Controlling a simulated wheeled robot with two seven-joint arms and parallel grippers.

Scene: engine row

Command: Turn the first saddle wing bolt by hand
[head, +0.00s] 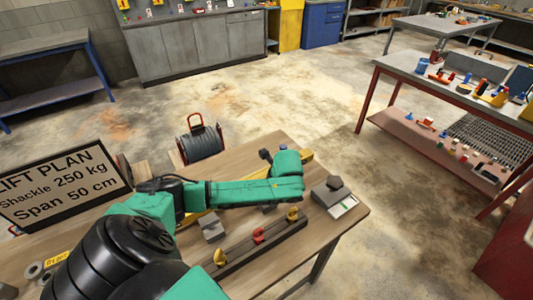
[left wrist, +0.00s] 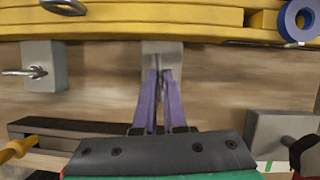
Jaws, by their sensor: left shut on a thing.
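My left gripper (left wrist: 157,88), with purple fingers, is shut at the middle grey saddle block (left wrist: 163,52) in the left wrist view. A thin dark piece, apparently its wing bolt, shows between the fingertips; most of it is hidden. Another grey saddle block (left wrist: 45,62) stands to the left, with a metal wing bolt (left wrist: 20,72) sticking out. Both blocks are against the yellow beam (left wrist: 130,22). In the head view my green left hand covers the fingertips and part of the yellow beam (head: 302,158). My right gripper is in neither view.
A dark rail with yellow and red hooks (head: 259,236) lies along the front of the wooden bench. A grey device (head: 335,196) sits at the bench's right end. A blue ring (left wrist: 298,20) lies by the beam. A lift plan sign (head: 62,187) stands at left.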

